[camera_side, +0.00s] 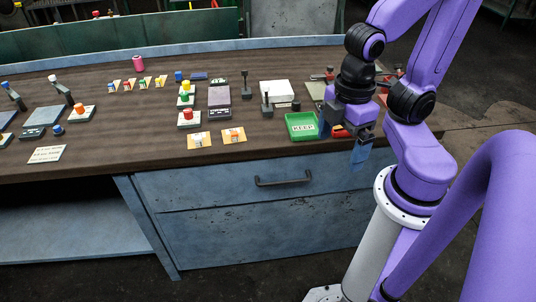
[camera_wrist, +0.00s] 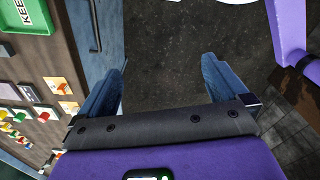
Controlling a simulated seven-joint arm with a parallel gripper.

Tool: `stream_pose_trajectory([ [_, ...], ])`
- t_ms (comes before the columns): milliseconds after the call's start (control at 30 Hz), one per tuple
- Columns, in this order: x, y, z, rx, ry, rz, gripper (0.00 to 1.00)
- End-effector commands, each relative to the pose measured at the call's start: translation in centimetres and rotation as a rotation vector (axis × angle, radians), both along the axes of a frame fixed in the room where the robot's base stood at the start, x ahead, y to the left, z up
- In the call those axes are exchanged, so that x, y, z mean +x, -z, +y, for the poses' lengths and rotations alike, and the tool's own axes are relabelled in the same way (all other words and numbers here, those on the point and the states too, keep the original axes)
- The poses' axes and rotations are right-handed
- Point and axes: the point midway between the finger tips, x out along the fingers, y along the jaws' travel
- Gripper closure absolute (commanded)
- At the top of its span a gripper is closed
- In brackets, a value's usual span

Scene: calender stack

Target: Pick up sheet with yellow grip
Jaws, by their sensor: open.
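Small white sheets with coloured grips stand left of centre on the brown bench in the side view. One has a yellow grip (camera_side: 186,86), close behind a green grip (camera_side: 184,97), with a red grip (camera_side: 188,114) nearer the front edge. These grips are small and crowded, so how their sheets overlap is unclear. My gripper (camera_side: 344,140) hangs at the bench's front edge on the right, far from the yellow grip. Its blue fingers are apart. In the wrist view, my gripper (camera_wrist: 162,68) is open and empty above the dark floor.
A green KEEP tray (camera_side: 301,134) lies beside my gripper. A drawer handle (camera_side: 283,181) protrudes below.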

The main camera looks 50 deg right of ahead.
Motion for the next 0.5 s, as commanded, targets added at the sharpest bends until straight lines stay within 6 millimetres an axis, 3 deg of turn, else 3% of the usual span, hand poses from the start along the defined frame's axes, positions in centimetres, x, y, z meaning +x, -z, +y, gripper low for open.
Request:
stream_pose_trajectory([
  [33,0.01,-0.01,0.0,0.0,0.0,0.0,0.13],
  [133,0.01,-0.01,0.0,0.0,0.0,0.0,0.46],
  [500,0.53,0.2,-0.1,-0.024,0.005,0.001,0.47],
])
